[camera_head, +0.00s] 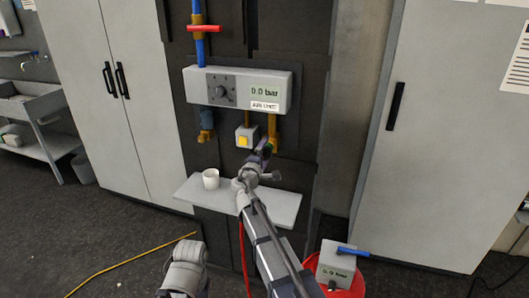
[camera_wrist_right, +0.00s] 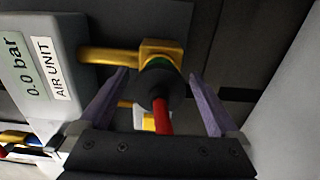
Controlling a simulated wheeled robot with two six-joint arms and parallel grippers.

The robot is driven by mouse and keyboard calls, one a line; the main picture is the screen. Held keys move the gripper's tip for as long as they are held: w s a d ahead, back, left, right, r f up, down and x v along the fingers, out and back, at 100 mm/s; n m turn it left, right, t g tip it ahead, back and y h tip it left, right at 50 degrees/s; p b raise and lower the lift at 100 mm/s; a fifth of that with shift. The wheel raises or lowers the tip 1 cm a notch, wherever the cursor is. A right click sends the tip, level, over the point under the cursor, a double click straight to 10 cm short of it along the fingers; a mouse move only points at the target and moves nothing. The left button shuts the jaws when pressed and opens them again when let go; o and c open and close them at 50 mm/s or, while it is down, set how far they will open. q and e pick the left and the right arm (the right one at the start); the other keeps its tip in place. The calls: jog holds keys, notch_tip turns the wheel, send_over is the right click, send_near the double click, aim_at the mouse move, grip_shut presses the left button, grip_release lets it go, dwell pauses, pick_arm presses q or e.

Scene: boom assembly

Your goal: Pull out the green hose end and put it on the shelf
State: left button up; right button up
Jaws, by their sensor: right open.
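The green hose end (camera_wrist_right: 158,88) sits in the brass fitting (camera_wrist_right: 160,48) below the air unit (camera_head: 237,88). In the right wrist view it shows as a dark connector with a thin green ring and a red hose (camera_wrist_right: 164,121) running from it. My right gripper (camera_wrist_right: 158,76) is open, its two purple fingers on either side of the hose end with gaps visible. In the head view the right gripper (camera_head: 262,155) is at the fitting and partly hides the hose end. The white shelf (camera_head: 280,208) is below, partly covered by my right arm. My left gripper is not in view.
A white cup (camera_head: 211,179) stands on the shelf's left part. The shelf's right part is bare. A yellow button box (camera_head: 245,139) is just left of the fitting. A red bucket (camera_head: 353,288) with a gauge box (camera_head: 336,266) stands on the floor at right.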

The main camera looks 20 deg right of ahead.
jog(key=shift+c, duration=0.2)
dwell(0.7)
grip_shut()
dwell(0.6)
jog(key=shift+s, duration=0.1)
jog(key=shift+v, duration=2.95)
